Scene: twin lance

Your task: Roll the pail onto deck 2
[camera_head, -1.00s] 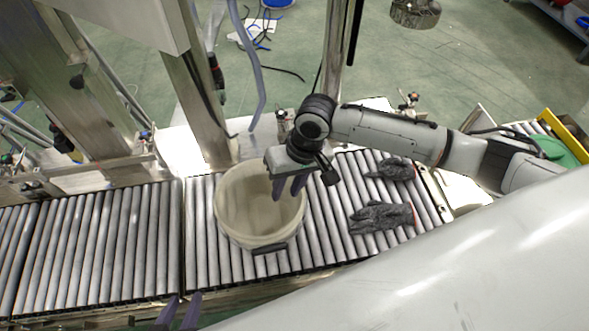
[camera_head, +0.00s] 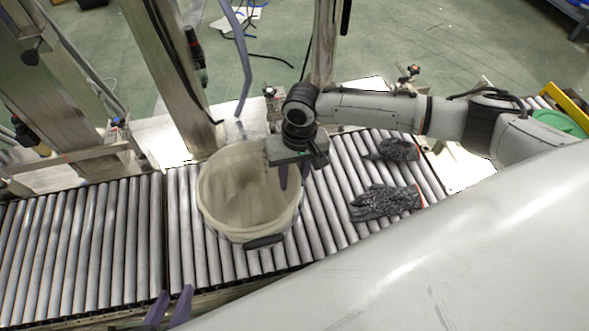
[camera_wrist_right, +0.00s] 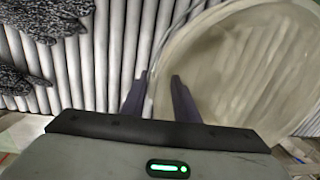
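The cream pail (camera_head: 228,205) stands upright and open on the right-hand roller deck (camera_head: 184,250), near the seam with the left-hand roller deck (camera_head: 85,240). A dark handle grip (camera_head: 264,242) hangs at its near side. My right gripper (camera_head: 294,174) points down at the pail's right rim, fingers apart. In the right wrist view the fingers (camera_wrist_right: 159,92) stand either side of the rim of the pail (camera_wrist_right: 235,65); I cannot tell whether they touch it. My left gripper (camera_head: 168,308) is open and empty at the bottom edge, in front of the decks. No deck number is readable.
Two dark grey gloves, one nearer (camera_head: 385,203) and one farther (camera_head: 398,150), lie on the rollers right of the pail. A steel post (camera_head: 172,75) rises behind the decks. The left-hand deck's rollers are clear. A green object (camera_head: 560,122) lies at far right.

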